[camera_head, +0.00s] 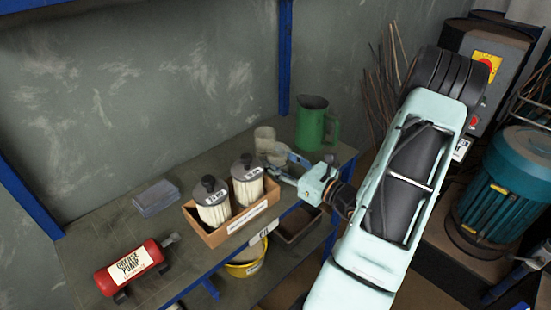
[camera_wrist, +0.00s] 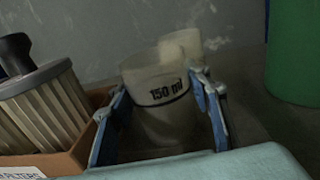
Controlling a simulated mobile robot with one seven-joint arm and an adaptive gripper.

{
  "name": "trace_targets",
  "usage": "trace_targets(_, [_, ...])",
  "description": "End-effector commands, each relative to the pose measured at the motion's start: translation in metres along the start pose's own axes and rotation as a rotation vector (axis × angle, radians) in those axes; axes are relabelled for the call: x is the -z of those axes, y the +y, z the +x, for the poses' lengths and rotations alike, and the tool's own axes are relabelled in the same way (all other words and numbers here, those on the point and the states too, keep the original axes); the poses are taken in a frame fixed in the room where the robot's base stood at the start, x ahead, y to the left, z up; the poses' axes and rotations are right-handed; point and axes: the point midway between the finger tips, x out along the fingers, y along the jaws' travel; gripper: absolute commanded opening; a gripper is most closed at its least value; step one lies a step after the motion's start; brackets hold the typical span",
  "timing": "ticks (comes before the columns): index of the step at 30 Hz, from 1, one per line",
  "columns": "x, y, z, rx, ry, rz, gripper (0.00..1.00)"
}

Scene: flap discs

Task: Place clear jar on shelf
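A clear, cloudy jar marked "150 ml" (camera_wrist: 158,92) stands between my two blue fingers in the wrist view. My gripper (camera_wrist: 160,85) has its fingers spread about the jar's width, with the tips beside its upper sides. I cannot tell whether they press on it. In the head view my gripper (camera_head: 277,160) is low over the right part of the grey bench top (camera_head: 130,235). A pale, translucent vessel (camera_head: 264,137) shows just behind the fingers. A second translucent vessel (camera_wrist: 181,45) shows behind the marked jar in the wrist view. The jar's lower part is dim.
A wooden box (camera_head: 213,236) with two filters stands close left of my gripper. A green jug (camera_head: 312,122) stands behind right. A red grease pump (camera_head: 130,268) and a grey stack (camera_head: 156,198) lie farther left. A yellow bucket (camera_head: 246,269) and dark tray (camera_head: 298,225) are below.

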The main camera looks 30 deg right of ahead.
Motion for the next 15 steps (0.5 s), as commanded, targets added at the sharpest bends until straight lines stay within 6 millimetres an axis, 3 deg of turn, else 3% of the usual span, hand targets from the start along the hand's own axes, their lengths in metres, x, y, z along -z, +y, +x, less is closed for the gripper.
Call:
trace_targets(4, [-0.0003, 0.0, 0.0, 0.0, 0.0, 0.0, 0.61])
trace_targets(15, [-0.005, -0.0005, -0.0021, 0.001, 0.001, -0.001, 0.61])
